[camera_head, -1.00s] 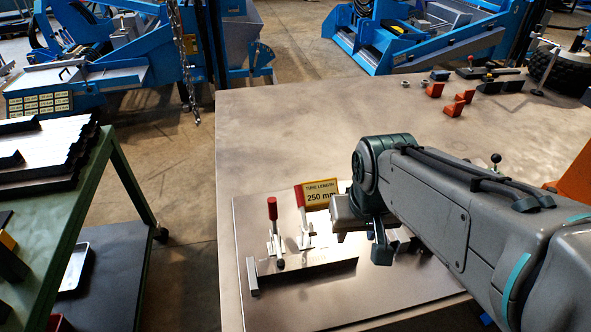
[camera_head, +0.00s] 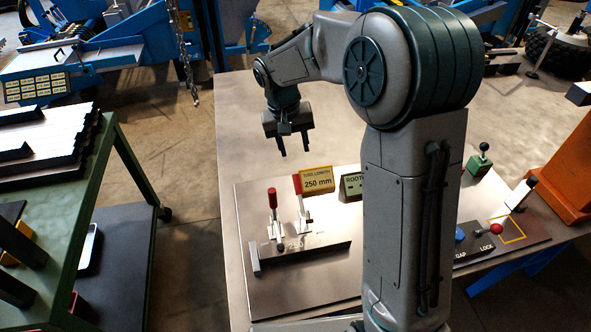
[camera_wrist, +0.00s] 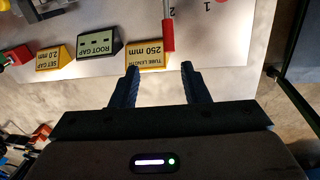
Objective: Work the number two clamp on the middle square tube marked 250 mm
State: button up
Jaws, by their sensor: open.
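The square tube (camera_head: 305,254), marked 250, lies along the plate behind a stop block at its left end. Two toggle clamps with red handles stand behind it, both handles roughly upright: the left clamp (camera_head: 273,200) and the right clamp (camera_head: 297,186). In the wrist view a red handle (camera_wrist: 168,30) rises near the printed 2; the printed 1 is right of it. My gripper (camera_head: 292,150) is open and empty, pointing down, above and beyond the handles and apart from them. In the wrist view its fingertips (camera_wrist: 160,70) frame the yellow 250 mm sign (camera_wrist: 148,56).
A ROOT GAP sign (camera_wrist: 100,45) and SET GAP sign (camera_wrist: 57,52) stand beside the 250 mm sign. My arm hides the plate's middle. A red knob (camera_head: 496,229) and green-based lever (camera_head: 480,160) are at right. The table's far-left area is clear.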

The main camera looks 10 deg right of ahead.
aim_at(295, 174)
jog(key=f+p, duration=0.1)
jog(key=f, duration=0.4)
jog(key=w+f+p, duration=0.1)
jog(key=f, duration=0.3)
jog(key=w+f, duration=0.1)
jog(key=f, duration=0.4)
jog(key=shift+w+d+f+p, duration=0.15)
jog(key=shift+d+f+p, duration=0.2)
jog(key=shift+d+p, duration=0.05)
grip_shut()
